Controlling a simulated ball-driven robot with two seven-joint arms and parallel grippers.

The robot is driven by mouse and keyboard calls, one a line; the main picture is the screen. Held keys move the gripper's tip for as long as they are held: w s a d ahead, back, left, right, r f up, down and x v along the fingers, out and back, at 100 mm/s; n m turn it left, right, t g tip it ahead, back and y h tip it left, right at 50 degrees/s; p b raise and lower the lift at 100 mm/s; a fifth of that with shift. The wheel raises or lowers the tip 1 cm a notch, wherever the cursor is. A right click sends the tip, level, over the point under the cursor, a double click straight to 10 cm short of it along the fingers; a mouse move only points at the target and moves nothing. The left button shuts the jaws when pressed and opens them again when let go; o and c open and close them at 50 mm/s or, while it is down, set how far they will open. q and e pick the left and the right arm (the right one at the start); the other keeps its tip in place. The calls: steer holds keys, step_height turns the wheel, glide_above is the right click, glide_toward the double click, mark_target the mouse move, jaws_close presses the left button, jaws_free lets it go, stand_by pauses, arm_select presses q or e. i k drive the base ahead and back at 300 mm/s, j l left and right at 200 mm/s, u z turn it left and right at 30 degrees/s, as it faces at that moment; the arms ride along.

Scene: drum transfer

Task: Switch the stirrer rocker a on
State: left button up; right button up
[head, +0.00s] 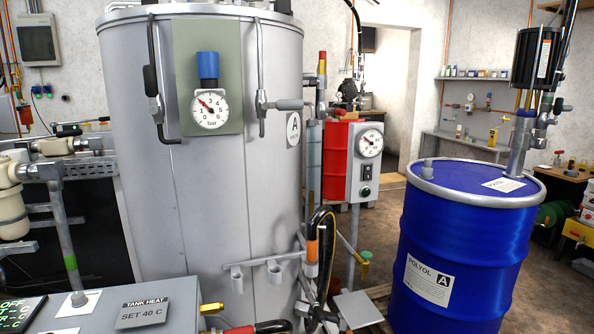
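A large grey tank (205,220) marked A stands in the middle of the head view. To its right is a grey control box (355,182) on a post, with a round dial gauge (371,143) at its top. Below the dial is a small dark rocker switch (367,172), with another small dark fitting (366,191) under it. The rocker's lettering and its position, on or off, are too small to tell. Neither of my grippers is in view.
A blue POLYOL drum (455,245) stands at the right, close to the control box. A red drum (336,160) is behind the box. Hoses and a grey plate (358,308) lie below it. A TANK HEAT panel (150,308) is at the lower left.

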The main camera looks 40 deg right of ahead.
mark_target(366, 173)
steer(key=z, duration=1.55)
